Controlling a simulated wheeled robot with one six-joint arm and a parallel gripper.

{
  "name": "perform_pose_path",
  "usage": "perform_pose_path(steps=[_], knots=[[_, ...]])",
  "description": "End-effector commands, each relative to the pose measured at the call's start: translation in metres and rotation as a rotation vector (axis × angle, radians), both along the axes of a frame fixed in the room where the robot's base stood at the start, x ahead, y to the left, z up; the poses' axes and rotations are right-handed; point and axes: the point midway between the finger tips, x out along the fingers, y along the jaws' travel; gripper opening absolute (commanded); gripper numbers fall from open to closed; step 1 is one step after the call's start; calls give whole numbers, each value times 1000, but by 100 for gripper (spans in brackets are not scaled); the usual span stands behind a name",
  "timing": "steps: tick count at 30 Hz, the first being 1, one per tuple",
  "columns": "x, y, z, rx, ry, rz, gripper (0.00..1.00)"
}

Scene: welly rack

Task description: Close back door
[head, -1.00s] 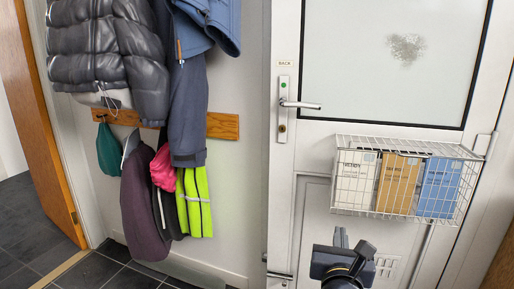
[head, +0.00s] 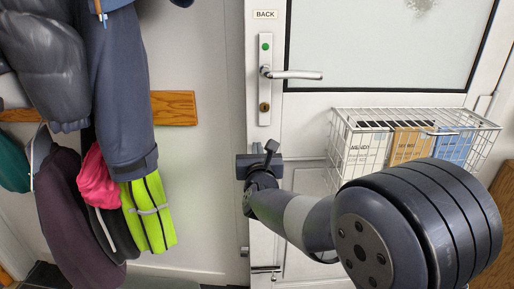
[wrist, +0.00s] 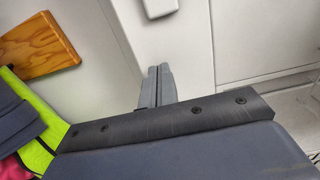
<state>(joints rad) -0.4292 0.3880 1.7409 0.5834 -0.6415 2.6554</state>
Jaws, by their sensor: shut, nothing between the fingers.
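The white back door (head: 385,98) fills the right half of the head view, with a frosted pane and a "BACK" label. A silver lever handle (head: 296,75) on a long plate sits near its left edge. The door looks nearly flush with the frame; I cannot tell if it is fully shut. My gripper (head: 271,148) is below the handle plate, close to the door's left edge. In the wrist view my gripper (wrist: 158,72) has its fingers together and empty, in front of the white door (wrist: 240,35). Contact with the door is unclear.
A white wire basket (head: 478,145) with several boxes hangs on the door's right. Coats and bags (head: 75,205) hang from a wooden rail (head: 174,108) on the left wall. The rail also shows in the wrist view (wrist: 38,48). My arm covers the door's lower right.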

Motion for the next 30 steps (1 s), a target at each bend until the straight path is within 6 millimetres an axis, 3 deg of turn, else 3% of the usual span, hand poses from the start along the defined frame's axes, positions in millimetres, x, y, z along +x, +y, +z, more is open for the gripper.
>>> perform_pose_path(steps=[17,30], knots=[[13,2,0,1,-1,-4,0],[90,7,2,1,-2,-111,0]])
